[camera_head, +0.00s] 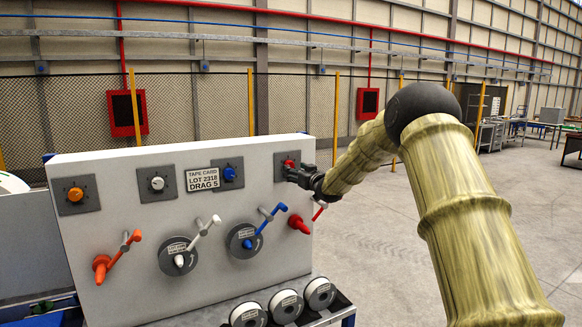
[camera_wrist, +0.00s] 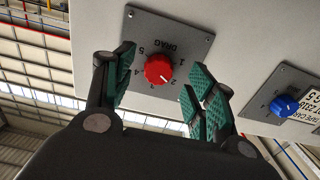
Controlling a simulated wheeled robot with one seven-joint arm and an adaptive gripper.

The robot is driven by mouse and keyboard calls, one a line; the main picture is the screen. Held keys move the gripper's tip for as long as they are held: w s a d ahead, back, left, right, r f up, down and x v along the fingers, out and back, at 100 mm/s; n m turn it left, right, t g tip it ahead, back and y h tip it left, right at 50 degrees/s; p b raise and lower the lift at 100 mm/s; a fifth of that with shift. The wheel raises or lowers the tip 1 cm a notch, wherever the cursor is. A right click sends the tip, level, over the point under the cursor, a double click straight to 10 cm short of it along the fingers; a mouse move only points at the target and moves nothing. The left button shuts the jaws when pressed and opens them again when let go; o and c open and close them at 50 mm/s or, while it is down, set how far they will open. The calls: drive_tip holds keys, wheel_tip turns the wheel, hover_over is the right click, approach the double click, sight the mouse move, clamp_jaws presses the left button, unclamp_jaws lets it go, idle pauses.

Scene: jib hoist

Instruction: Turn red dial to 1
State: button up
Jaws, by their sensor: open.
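The red dial (camera_wrist: 158,68) sits on a grey square plate (camera_wrist: 135,25) marked DRAG with small numbers around the knob. Its white mark points to the lower right in the wrist view, seemingly toward the 2. In the head view the red dial (camera_head: 288,163) is at the panel's right end, partly hidden by my gripper (camera_head: 296,174). In the wrist view my gripper (camera_wrist: 162,78) is open, with green-padded fingers on either side of the dial. I see a gap between the pads and the knob; nothing is held.
The white panel (camera_head: 130,220) also carries a blue dial (camera_head: 229,173), a white dial (camera_head: 157,183) and an orange dial (camera_head: 75,194). Coloured crank handles stick out below, including a red one (camera_head: 300,225). White spools (camera_head: 285,305) stand in front. Open floor lies right.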

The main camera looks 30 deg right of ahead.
sight(292, 167)
drive_tip(key=shift+w+r+p, duration=0.5)
drive_tip(key=shift+r+p, duration=0.05)
drive_tip(key=shift+r, duration=0.25)
drive_tip(key=shift+w+f, duration=0.25)
drive_tip(key=shift+w, duration=0.65)
drive_tip(key=shift+w+a, duration=0.15)
drive_tip(key=shift+c, duration=1.3)
drive_tip(key=shift+f, duration=0.15)
drive_tip(key=c, duration=0.8)
